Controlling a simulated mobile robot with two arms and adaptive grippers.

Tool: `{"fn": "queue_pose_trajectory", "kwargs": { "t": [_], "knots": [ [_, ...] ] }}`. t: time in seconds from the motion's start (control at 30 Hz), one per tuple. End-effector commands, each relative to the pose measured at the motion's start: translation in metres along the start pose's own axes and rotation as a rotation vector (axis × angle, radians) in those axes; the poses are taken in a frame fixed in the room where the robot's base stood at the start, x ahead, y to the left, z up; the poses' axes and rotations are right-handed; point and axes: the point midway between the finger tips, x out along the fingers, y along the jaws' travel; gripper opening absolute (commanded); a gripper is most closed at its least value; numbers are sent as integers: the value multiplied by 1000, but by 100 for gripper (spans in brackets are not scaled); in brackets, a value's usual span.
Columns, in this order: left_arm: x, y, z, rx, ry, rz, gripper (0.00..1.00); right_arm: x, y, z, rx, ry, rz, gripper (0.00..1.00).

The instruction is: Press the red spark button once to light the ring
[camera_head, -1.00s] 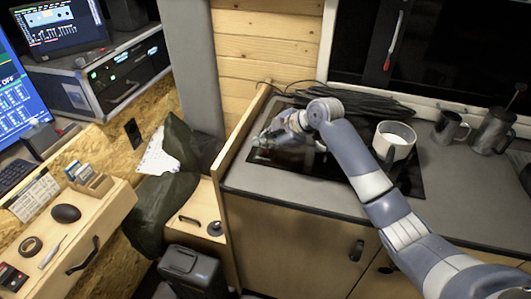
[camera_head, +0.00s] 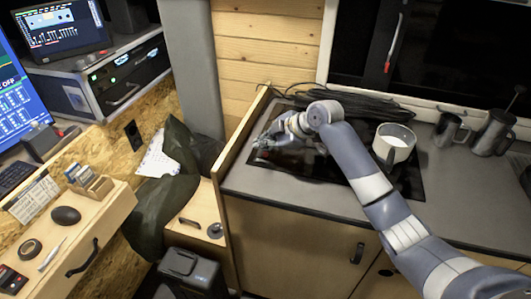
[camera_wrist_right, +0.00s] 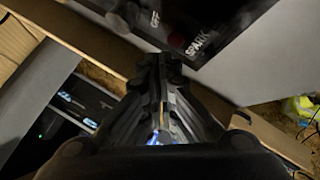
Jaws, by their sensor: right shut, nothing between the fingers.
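The black glass hob (camera_head: 408,180) is set in the grey counter, with my right arm reaching over it. In the right wrist view, white "OFF" and "SPARK" lettering shows on the black panel (camera_wrist_right: 225,45). A dim dark-red round button (camera_wrist_right: 177,41) sits left of the word SPARK. My right gripper (camera_wrist_right: 163,65) is shut and empty, its fingertips just below the button in that view. I cannot tell whether they touch the panel. In the head view the right gripper (camera_head: 266,144) is over the hob's left end. No lit ring shows. My left gripper is out of view.
A white pot (camera_head: 394,142) stands on the hob's right part, close to my forearm. A coil of black cable (camera_head: 370,105) lies behind. A wooden divider (camera_head: 235,140) edges the counter at left. Metal mugs (camera_head: 492,133) stand at right.

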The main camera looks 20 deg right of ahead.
Motion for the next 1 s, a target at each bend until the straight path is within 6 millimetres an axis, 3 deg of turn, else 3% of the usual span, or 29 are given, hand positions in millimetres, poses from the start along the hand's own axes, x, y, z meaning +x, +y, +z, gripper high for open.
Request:
{"fn": "queue_pose_trajectory", "kwargs": {
  "t": [1.0],
  "knots": [
    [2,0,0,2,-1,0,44,7,-5,5,0,0,0,0]
  ]
}}
